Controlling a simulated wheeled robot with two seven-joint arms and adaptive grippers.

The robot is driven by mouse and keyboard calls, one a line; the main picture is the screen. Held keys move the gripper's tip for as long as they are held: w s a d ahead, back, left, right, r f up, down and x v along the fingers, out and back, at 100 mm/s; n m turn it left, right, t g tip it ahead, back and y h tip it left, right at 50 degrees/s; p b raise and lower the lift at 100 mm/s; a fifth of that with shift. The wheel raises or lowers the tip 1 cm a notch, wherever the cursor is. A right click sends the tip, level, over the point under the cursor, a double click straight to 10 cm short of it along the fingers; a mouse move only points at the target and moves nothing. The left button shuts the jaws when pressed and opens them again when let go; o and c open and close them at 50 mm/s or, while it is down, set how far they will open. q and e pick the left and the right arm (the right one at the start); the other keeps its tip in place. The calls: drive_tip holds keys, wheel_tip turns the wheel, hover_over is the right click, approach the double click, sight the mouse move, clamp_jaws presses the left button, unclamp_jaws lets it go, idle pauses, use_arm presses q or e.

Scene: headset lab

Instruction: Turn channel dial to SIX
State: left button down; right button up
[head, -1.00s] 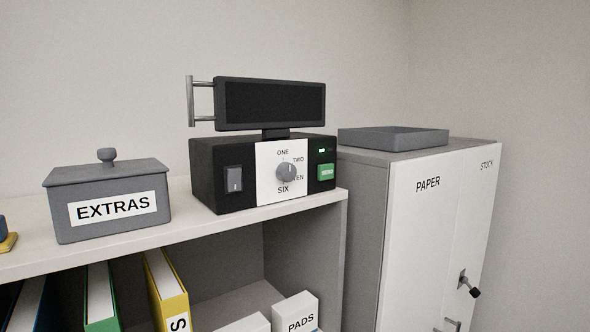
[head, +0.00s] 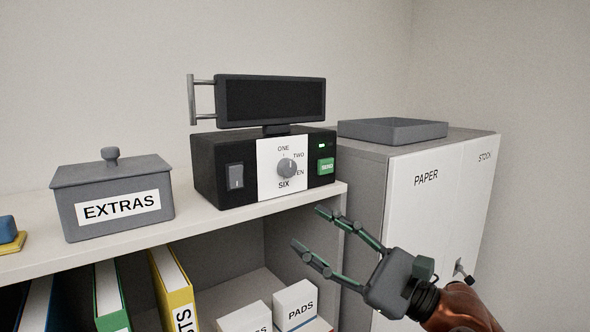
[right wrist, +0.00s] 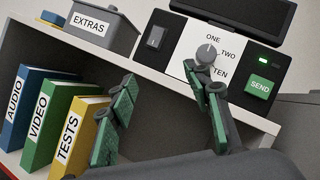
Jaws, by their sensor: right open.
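The channel dial (head: 287,168) is a round grey knob on a white panel on the front of a black box (head: 215,190). Labels ONE, TWO, TEN and SIX surround it, with SIX (head: 284,184) below. The dial also shows in the right wrist view (right wrist: 206,54), where the SIX label is hidden behind a finger. I cannot tell surely where its pointer aims. My right gripper (head: 312,230) is open and empty, below and in front of the box, apart from the dial. Its fingers also show in the right wrist view (right wrist: 160,90). My left gripper is not in view.
The box has a rocker switch (head: 235,176), a green SEND button (head: 326,166) and a dark screen (head: 272,100) above. A grey EXTRAS box (head: 110,190) stands left on the shelf. Binders (head: 172,285) and a PADS box (head: 296,305) sit below. A paper cabinet (head: 440,190) stands right.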

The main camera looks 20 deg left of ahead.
wheel_tip(320, 180, up, 3)
drive_tip(key=w+a+n+t+h, duration=0.1)
drive_tip(key=a+n+t+h, duration=0.1)
drive_tip(key=a+n+h, duration=0.15)
drive_tip(key=n+t+h, duration=0.2)
drive_tip(key=t+h, duration=0.2)
approach(290, 170)
drive_tip(key=p+x, duration=0.2)
drive_tip(key=x, duration=0.5)
drive_tip(key=shift+w+a+r, duration=0.1)
drive_tip(key=shift+w+r, duration=0.05)
drive_tip(key=shift+w+a+p, duration=0.4)
drive_tip(key=shift+c, duration=0.4)
drive_tip(key=c, duration=1.1)
drive_tip(key=shift+m, duration=0.25)
